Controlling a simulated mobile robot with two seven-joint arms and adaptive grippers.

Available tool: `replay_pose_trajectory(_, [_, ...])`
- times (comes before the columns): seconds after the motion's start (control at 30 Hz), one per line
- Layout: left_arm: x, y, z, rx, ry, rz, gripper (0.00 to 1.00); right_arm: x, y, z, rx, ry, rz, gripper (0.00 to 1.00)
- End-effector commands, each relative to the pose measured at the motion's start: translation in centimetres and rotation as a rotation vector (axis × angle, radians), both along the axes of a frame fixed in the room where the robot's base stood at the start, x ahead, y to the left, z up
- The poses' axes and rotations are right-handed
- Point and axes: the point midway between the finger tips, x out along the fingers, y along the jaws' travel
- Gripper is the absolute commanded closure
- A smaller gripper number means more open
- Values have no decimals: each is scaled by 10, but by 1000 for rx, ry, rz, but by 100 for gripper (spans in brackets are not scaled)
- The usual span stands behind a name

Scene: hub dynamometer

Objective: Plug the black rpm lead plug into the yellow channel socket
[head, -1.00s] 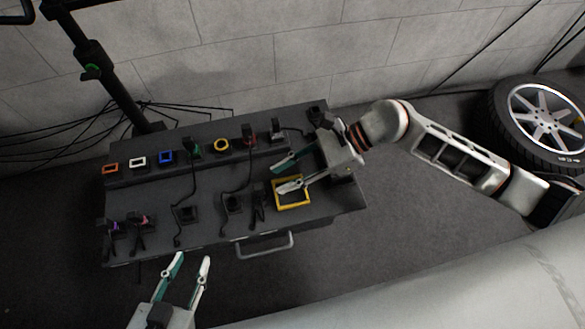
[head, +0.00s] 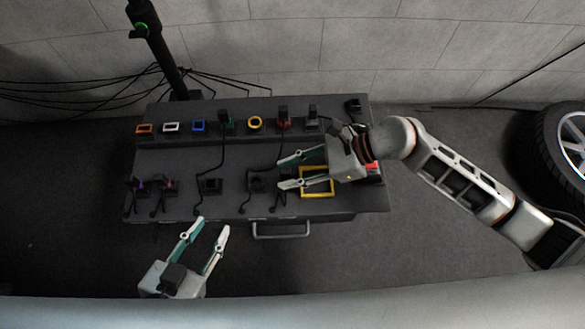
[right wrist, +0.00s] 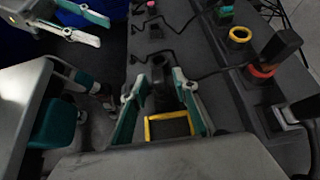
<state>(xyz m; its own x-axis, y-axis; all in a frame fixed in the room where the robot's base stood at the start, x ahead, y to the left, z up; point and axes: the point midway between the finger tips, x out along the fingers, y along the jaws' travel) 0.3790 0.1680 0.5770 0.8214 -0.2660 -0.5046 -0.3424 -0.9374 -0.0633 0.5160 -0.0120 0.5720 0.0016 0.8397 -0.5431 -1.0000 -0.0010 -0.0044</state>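The yellow channel socket (head: 255,122) is a round yellow ring on the bench's raised back strip, apparently empty; it also shows in the right wrist view (right wrist: 240,34). Black blocks with cables stand on the lower bench top, one (head: 257,182) just left of my right gripper and another (head: 210,186) further left. I cannot tell which is the rpm lead plug. My right gripper (head: 280,174) is open and empty above the bench, its fingers pointing left; in the right wrist view a dark block (right wrist: 158,70) lies beyond its fingertips. My left gripper (head: 212,224) is open and empty at the bench's front edge.
A yellow square frame (head: 317,194) lies beneath my right gripper. Orange (head: 144,129), white (head: 171,127) and blue (head: 198,126) sockets look empty. Black plugs stand at the green (head: 228,122) and red (head: 284,120) sockets. Black clips (head: 160,190) and loose cables lie on the bench (head: 180,160).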

Motion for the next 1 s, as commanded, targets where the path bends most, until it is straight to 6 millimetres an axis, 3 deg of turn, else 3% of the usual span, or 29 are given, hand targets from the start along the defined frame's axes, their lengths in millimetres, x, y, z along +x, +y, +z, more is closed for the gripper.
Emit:
replay_pose_trajectory(0.07, [-1, 0, -1, 1, 3, 0, 67, 0, 0, 0, 0, 0, 0, 71])
replay_pose_trajectory(0.2, [-4, 1, -2, 2, 8, 0, 67, 0, 0, 0, 0, 0, 0, 100])
replay_pose_trajectory(0.47, [-4, 2, -2, 7, 6, -7, 67, 0, 0, 1, 0, -1, 0, 100])
replay_pose_trajectory(1.0, [6, 1, 16, 5, -28, -4, 67, 1, 0, 17, 0, -4, 0, 100])
